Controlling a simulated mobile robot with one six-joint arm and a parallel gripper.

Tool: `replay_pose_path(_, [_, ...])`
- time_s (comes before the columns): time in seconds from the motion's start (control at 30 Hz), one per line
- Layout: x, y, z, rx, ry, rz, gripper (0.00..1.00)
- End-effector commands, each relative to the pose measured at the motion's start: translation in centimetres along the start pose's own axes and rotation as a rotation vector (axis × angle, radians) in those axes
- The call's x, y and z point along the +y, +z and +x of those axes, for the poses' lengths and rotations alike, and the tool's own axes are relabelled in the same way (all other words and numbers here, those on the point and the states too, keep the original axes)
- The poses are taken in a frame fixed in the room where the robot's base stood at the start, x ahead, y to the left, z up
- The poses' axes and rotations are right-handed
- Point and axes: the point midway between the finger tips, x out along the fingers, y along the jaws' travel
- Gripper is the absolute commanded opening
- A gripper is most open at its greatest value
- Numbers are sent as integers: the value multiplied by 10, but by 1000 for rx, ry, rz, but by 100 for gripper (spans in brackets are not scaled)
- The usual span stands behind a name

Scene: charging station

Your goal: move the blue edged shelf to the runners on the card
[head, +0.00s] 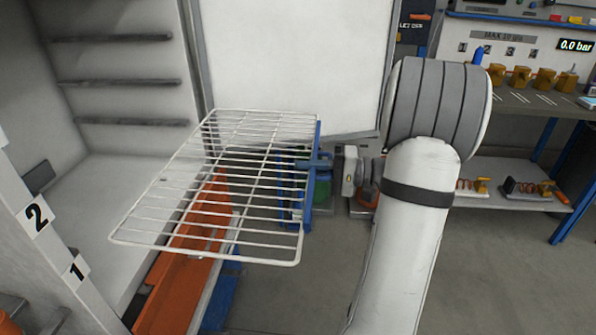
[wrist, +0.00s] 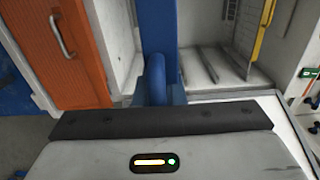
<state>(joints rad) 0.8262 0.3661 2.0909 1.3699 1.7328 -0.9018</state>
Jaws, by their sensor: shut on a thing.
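The shelf (head: 222,187) is a white wire grid with a blue edge (head: 318,140) along its right side. My gripper (head: 322,163) is shut on the blue handle at that edge and holds the shelf in the air, roughly level, in front of the cabinet. In the wrist view the blue handle (wrist: 156,72) and blue edge (wrist: 158,22) rise in front of my gripper. The open cabinet (head: 95,175) at left has dark runners (head: 120,82) on its inner wall, which also show in the wrist view (wrist: 205,65). I cannot make out a card with a runner number.
The cabinet's front post carries number labels "2" (head: 38,216) and "1" (head: 76,270). A white door panel (head: 290,65) stands behind the shelf. An orange unit (head: 185,260) lies below it. A workbench (head: 530,105) with brass fittings is at right. Floor between is clear.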

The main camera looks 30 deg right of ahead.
Motion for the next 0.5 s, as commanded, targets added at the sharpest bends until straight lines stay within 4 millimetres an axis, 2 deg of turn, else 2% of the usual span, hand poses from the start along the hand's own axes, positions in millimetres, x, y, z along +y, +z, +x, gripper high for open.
replay_pose_path(0.5, [-18, 1, 6, -14, -2, -3, 0])
